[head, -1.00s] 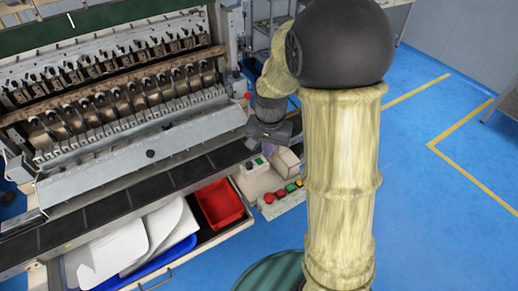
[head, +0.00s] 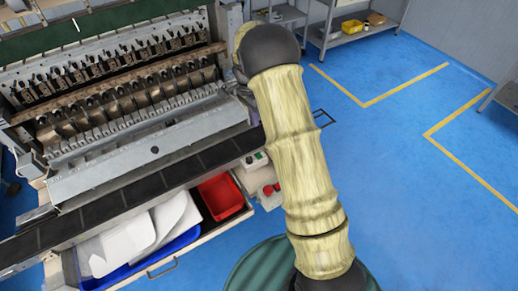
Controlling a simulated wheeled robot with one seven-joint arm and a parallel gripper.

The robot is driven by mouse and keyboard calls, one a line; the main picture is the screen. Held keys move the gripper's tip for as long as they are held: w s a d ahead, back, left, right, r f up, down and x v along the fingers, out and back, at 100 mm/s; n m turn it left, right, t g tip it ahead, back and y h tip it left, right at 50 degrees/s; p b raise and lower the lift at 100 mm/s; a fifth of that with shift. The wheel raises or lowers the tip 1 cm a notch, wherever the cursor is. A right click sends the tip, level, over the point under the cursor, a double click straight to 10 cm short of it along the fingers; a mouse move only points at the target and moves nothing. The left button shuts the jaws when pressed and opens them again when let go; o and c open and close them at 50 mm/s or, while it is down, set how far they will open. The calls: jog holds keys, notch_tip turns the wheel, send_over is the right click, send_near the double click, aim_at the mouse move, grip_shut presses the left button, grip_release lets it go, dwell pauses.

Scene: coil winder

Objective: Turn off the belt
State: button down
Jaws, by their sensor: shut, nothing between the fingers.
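The dark belt (head: 120,200) runs in a long strip along the front of the coil winder (head: 130,110). A small control box (head: 254,161) with a green button and a dark button stands at the belt's right end. Below it a panel (head: 266,197) shows red buttons; my arm covers the rest of that panel. I cannot tell from this whether the belt is moving. My gripper is hidden behind my own arm, which crosses the picture just right of the control box.
An open drawer below the belt holds a red bin (head: 221,197) and a blue tray (head: 180,243) with white sheets (head: 168,225). A grey shelf with a yellow bin (head: 352,26) stands at the back. The blue floor (head: 400,180) on the right is clear.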

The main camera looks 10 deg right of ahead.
aim_at(260, 156)
jog(key=p+x, duration=0.5)
jog(key=x, duration=0.8)
jog(key=shift+s+f+p, duration=0.15)
jog(key=shift+f+p, duration=0.2)
jog(key=shift+f, duration=0.05)
